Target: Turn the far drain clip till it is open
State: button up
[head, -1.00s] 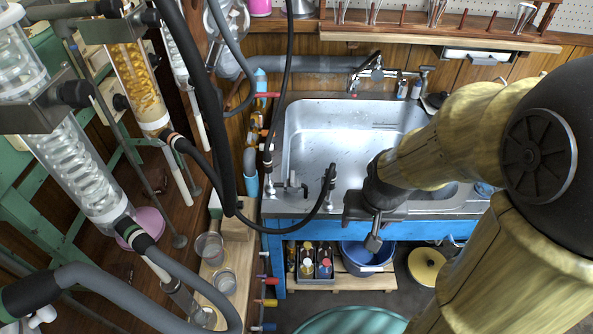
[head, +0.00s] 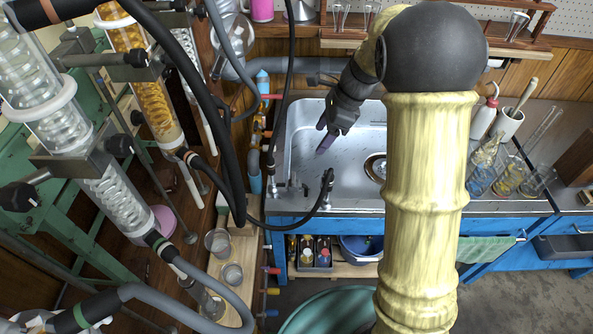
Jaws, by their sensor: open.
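My gripper (head: 324,134) hangs over the left part of the steel sink (head: 306,161), its fingers pointing down and left. It looks open and empty, apart from the taps and hoses. More coloured handles, such as a red one (head: 270,270), show below the sink's front left corner. I cannot tell which of these is the far drain clip. My arm hides the sink's right part.
A black hose (head: 290,80) hangs left of my gripper, and another ends at a fitting (head: 327,180) on the sink's front edge. Glass condensers (head: 118,200) fill the left. Glassware (head: 510,175) stands on the right counter. A shelf (head: 505,42) overhangs the back.

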aim_at(294, 177)
jog(key=b+x, duration=0.2)
jog(key=x, duration=1.5)
jog(key=shift+f, duration=0.25)
jog(key=c, duration=1)
